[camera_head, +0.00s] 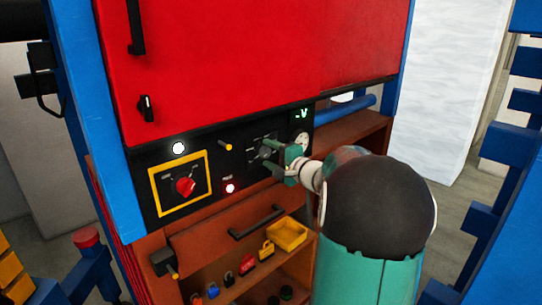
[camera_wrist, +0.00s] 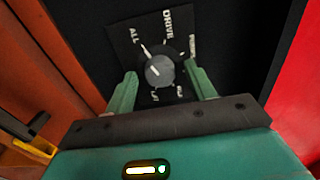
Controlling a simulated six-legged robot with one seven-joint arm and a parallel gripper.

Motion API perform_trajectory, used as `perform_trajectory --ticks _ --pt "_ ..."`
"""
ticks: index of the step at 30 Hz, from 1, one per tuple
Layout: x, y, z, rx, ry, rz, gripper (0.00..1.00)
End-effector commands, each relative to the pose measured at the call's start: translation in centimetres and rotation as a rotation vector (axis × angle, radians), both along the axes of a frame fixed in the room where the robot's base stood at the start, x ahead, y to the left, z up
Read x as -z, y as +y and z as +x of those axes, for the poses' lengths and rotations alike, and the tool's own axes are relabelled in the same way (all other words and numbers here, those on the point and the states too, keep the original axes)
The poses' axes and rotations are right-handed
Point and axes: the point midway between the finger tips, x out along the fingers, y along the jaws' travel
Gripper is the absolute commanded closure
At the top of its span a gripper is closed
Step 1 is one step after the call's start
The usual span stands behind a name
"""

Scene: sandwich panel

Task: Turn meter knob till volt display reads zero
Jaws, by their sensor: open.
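The meter knob (camera_wrist: 160,71) is a round grey knob with a white pointer line, on a dark plate with labels around it, among them "ALL" and "DRIVE". My green gripper (camera_head: 277,160) is at the black panel in the head view. In the wrist view its two fingers stand apart, one on each side of the knob. I see small gaps, so it is open and does not grip the knob. The volt display (camera_head: 301,114) at the panel's upper right shows "-V" in pale green; no digits are legible.
A round white gauge (camera_head: 301,139) sits below the display. A red rotary switch (camera_head: 185,186) in a yellow frame, a white lamp (camera_head: 179,148) and a red lamp (camera_head: 230,188) are to the left. Below are a drawer handle (camera_head: 257,222), a yellow bin (camera_head: 287,234) and several padlocks.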

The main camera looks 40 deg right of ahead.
Motion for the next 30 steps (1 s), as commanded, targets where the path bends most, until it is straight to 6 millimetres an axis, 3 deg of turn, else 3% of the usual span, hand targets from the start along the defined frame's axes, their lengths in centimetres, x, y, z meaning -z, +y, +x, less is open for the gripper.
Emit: perform_trajectory --ticks 6,13,23,30 --pt "0.0 0.01 0.01 0.0 0.0 0.0 0.47" --pt "0.0 0.02 -0.02 0.0 0.0 0.0 0.89" --pt "-0.01 0.04 -0.02 -0.001 0.001 0.036 0.89" --pt "-0.02 0.09 0.01 -0.002 0.004 0.16 0.89"
